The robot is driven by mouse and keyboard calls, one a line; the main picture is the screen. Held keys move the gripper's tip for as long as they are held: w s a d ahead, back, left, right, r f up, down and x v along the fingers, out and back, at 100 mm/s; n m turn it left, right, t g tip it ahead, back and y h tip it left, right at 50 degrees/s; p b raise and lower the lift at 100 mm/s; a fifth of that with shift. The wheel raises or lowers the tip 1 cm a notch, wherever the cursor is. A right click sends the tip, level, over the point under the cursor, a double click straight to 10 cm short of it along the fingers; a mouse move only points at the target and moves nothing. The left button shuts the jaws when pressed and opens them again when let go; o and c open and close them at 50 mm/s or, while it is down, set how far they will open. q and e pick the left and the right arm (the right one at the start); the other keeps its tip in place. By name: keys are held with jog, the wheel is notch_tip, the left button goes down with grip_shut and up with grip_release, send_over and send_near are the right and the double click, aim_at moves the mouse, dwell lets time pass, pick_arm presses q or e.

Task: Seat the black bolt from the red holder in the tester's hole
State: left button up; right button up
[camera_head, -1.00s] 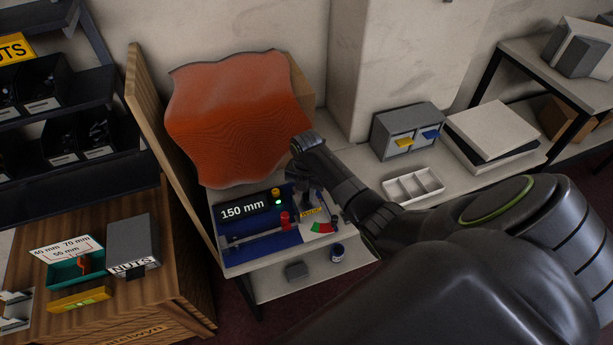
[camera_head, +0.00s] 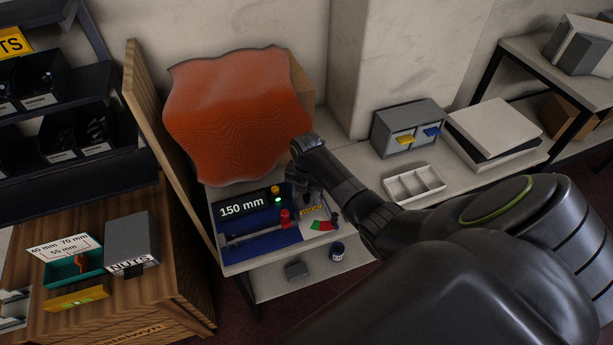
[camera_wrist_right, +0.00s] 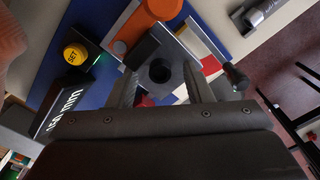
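The tester (camera_head: 262,243) is a blue-based bench unit with a display reading 150 mm. A red upright piece (camera_head: 285,217), which looks like the red holder, stands on it; some red shows below the fingers in the right wrist view (camera_wrist_right: 147,101). My right gripper (camera_wrist_right: 162,80) is over the tester, pointing down, its two fingers apart. Between them is a dark block with a round dark recess (camera_wrist_right: 160,72); I cannot tell whether this is the tester's hole or a bolt head. I cannot make out the black bolt for sure. My left gripper is out of view.
A yellow SET button (camera_wrist_right: 76,54) with a green light is beside the display (camera_head: 243,206). An orange round part (camera_wrist_right: 162,8) and a dark cylinder tip (camera_wrist_right: 237,76) flank the fingers. A white divided tray (camera_head: 414,185) and a grey drawer cabinet (camera_head: 407,128) stand right.

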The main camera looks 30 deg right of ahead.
notch_tip(320, 180, up, 13)
jog(key=b, duration=0.1)
notch_tip(320, 180, up, 4)
jog(key=p, duration=0.3)
send_over(307, 196)
jog(key=shift+w+r, duration=0.1)
jog(key=shift+r, duration=0.1)
jog(key=shift+f, duration=0.1)
dwell(0.5)
